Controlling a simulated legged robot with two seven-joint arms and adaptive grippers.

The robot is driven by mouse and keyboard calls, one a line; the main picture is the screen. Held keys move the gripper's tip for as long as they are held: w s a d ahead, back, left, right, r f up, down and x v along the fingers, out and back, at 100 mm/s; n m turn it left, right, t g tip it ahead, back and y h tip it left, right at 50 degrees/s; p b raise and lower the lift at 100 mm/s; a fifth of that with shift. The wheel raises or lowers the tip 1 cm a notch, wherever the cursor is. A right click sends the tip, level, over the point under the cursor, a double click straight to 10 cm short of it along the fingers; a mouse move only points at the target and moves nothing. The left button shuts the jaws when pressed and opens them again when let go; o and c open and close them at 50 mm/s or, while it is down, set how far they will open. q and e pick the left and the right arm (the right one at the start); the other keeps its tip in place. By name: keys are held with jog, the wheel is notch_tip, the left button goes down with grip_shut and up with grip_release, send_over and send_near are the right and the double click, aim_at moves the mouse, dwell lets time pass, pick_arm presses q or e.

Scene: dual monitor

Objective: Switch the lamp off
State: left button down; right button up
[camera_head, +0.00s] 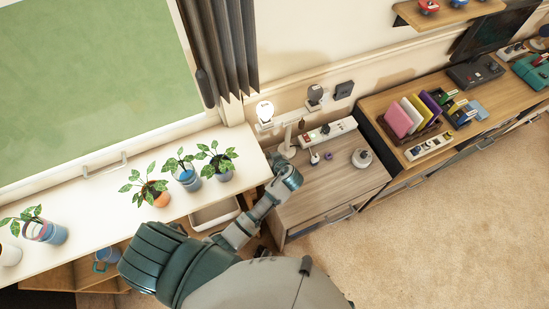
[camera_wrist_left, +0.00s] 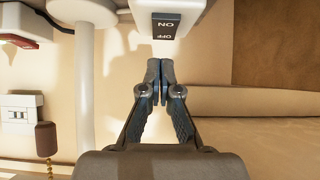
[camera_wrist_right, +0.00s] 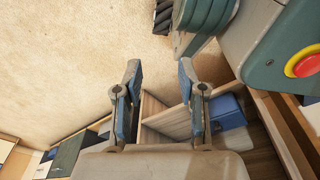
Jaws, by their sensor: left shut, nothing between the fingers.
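The white lamp stands at the left of the wooden cabinet top in the head view, with a bright round bulb (camera_head: 265,111) at its upper left end. Its white post (camera_wrist_left: 85,70) is at the left in the left wrist view. A switch (camera_wrist_left: 166,24) marked ON and OFF, upside down, sits on a white block at the top of that view. My left gripper (camera_wrist_left: 160,66) is shut and empty, its tips just below the switch in the picture. I cannot tell whether they touch. My right gripper (camera_wrist_right: 160,72) is open and empty, away from the lamp.
A white power strip (camera_head: 328,131) and a small round pot (camera_head: 362,157) are on the cabinet top (camera_head: 330,182). Potted plants (camera_head: 187,174) line the white sill at left. A wooden unit with a blue box (camera_wrist_right: 226,112) is near my right gripper. Carpet is open at right.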

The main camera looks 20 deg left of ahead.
pick_arm(q)
jog(key=shift+f, duration=0.7)
jog(key=shift+d+f, duration=0.2)
jog(key=shift+f, duration=0.3)
jog(key=shift+a, duration=0.1)
pick_arm(e)
jog(key=shift+w+d+r, duration=0.3)
jog(key=shift+w+d, duration=0.05)
jog(key=shift+w, duration=0.15)
jog(key=shift+r, duration=0.1)
pick_arm(q)
jog(key=shift+f, duration=0.1)
pick_arm(e)
jog(key=shift+s+a+f, duration=0.1)
jog(key=shift+s+f, duration=0.25)
pick_arm(q)
jog(key=shift+w+a, duration=0.1)
pick_arm(e)
jog(key=shift+w+r, duration=0.1)
